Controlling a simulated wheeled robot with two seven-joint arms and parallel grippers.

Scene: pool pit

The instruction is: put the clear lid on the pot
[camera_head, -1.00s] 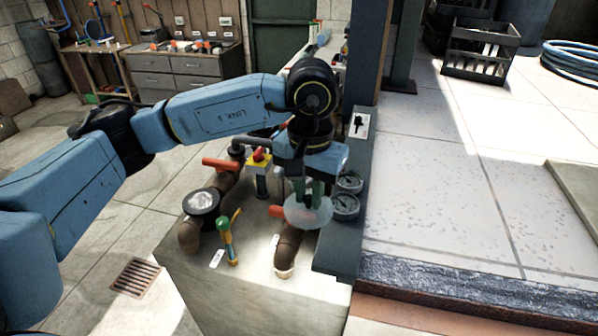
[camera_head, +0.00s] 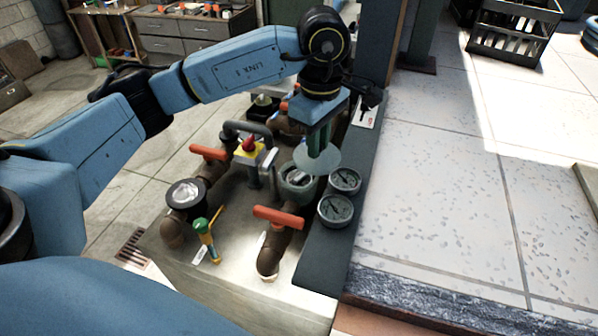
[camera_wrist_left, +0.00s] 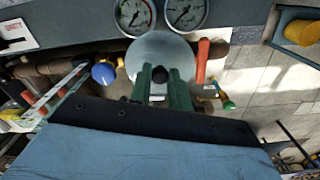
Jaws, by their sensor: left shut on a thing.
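My left gripper (camera_head: 319,143) is shut on the dark knob of the clear lid (camera_head: 321,162), a round see-through disc. In the left wrist view the lid (camera_wrist_left: 162,48) lies beyond the green fingers of the gripper (camera_wrist_left: 160,77), with the black knob between them. The open grey-green pot (camera_head: 297,189) stands just below and slightly left of the lid in the head view. The lid overlaps the pot's back right rim in the picture; I cannot tell whether they touch. My right gripper is not in view.
Two gauges (camera_head: 340,196) stand right of the pot. A red-handled valve (camera_head: 278,217) is in front.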

